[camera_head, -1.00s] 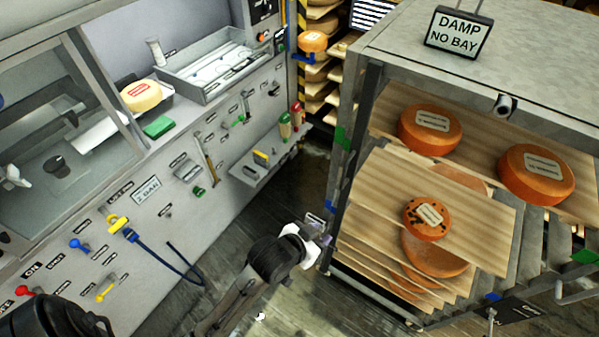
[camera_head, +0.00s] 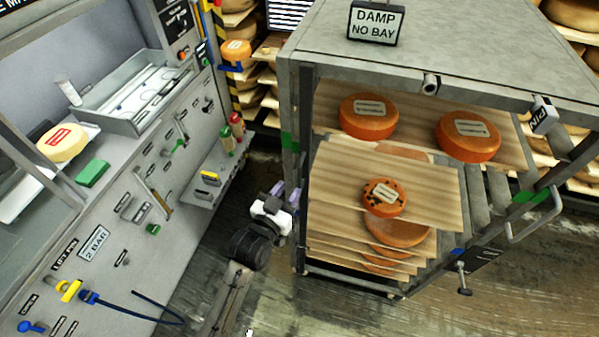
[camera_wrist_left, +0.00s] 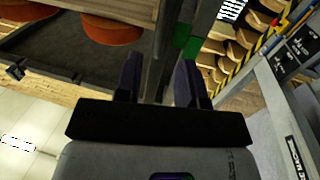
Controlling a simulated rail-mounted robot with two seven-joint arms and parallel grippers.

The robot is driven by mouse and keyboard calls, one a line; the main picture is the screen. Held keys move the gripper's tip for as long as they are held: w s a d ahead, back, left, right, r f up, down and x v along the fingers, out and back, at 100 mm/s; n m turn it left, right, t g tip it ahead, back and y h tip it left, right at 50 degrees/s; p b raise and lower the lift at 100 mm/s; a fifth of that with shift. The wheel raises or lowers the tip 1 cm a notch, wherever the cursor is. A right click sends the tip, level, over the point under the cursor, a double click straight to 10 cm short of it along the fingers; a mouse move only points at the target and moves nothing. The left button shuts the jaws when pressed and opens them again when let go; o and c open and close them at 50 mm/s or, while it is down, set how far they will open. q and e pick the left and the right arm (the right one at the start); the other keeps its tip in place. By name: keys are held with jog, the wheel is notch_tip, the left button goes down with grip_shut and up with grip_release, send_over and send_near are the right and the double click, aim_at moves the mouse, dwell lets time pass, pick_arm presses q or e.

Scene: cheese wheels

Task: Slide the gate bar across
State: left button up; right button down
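My left gripper (camera_head: 284,191) is beside the left front post (camera_head: 291,120) of the cheese rack (camera_head: 450,60), low on its left side. The left wrist view shows its two dark purple fingers (camera_wrist_left: 159,75) spread apart, with an upright grey post (camera_wrist_left: 162,45) beyond and between them. I cannot tell whether they touch it. No bar is clearly lying across the rack's front in the head view, and I cannot tell which part is the gate bar. A green mark (camera_head: 290,142) is on the left post and another green mark (camera_head: 532,194) on the right side. My right gripper is not in view.
Boards with orange cheese wheels (camera_head: 369,116) fill the rack; the front board sticks out with a spotted wheel (camera_head: 384,197). A grey handle (camera_head: 536,218) sticks out at right. A wall panel (camera_head: 120,240) with tools stands left. Floor (camera_head: 330,312) is clear in front.

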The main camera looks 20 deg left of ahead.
aim_at(299, 174)
pick_arm(q)
jog(key=shift+w+d, duration=0.2)
jog(key=shift+w, duration=1.55)
jog(key=shift+w+d, duration=0.15)
jog(key=shift+w, duration=1.55)
grip_shut()
